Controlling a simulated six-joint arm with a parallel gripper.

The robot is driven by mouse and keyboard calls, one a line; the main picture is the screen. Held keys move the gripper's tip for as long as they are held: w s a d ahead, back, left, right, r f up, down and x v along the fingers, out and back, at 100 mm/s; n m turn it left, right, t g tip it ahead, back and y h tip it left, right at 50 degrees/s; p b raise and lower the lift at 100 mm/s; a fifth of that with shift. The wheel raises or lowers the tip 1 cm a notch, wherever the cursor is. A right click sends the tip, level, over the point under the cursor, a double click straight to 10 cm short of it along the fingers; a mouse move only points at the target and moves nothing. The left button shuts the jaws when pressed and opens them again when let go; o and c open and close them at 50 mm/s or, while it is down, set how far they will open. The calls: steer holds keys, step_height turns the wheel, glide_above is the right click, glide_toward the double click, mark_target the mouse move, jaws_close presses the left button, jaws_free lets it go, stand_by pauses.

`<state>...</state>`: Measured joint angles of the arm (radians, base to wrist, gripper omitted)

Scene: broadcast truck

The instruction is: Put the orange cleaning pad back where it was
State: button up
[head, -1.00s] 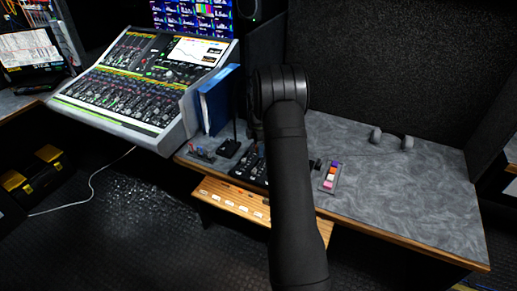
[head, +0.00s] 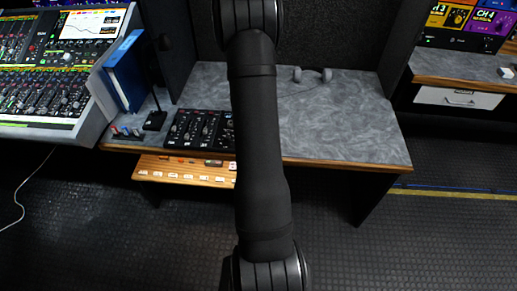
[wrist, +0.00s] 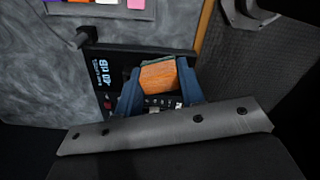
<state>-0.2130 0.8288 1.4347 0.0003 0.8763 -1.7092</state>
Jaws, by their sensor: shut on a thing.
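The orange cleaning pad (wrist: 158,77) shows in the wrist view between the two blue fingers of my gripper (wrist: 158,84). My gripper is shut on it. The pad has a dark edge along its top. A black panel with a "40 dB" readout (wrist: 102,75) lies behind the fingers; I cannot tell whether the pad touches it. In the head view my arm hides the pad and my gripper.
A strip with coloured blocks (wrist: 105,4) lies at the top of the wrist view. The grey desk (head: 345,125) has free room on its right; headphones (head: 312,74) lie at its back. A black control panel (head: 195,129) and a wooden pull-out shelf (head: 165,172) are left of my arm.

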steer(key=s+d+m, duration=0.2)
steer(key=s+d, duration=0.2)
steer(key=d, duration=0.4)
steer(key=s+d+m, duration=0.2)
steer(key=s+d, duration=0.2)
steer(key=d, duration=0.4)
steer(key=w+a+f, duration=0.1)
steer(key=a+f, duration=0.1)
steer(key=a, duration=0.1)
steer(key=w+a+f, duration=0.1)
steer(key=a+f, duration=0.1)
steer(key=a, duration=0.1)
steer(key=w+a+f, duration=0.2)
steer(key=a+f, duration=0.1)
steer(key=a, duration=0.1)
steer(key=shift+f, duration=1.95)
steer(key=shift+f, duration=0.15)
steer(key=o, duration=1)
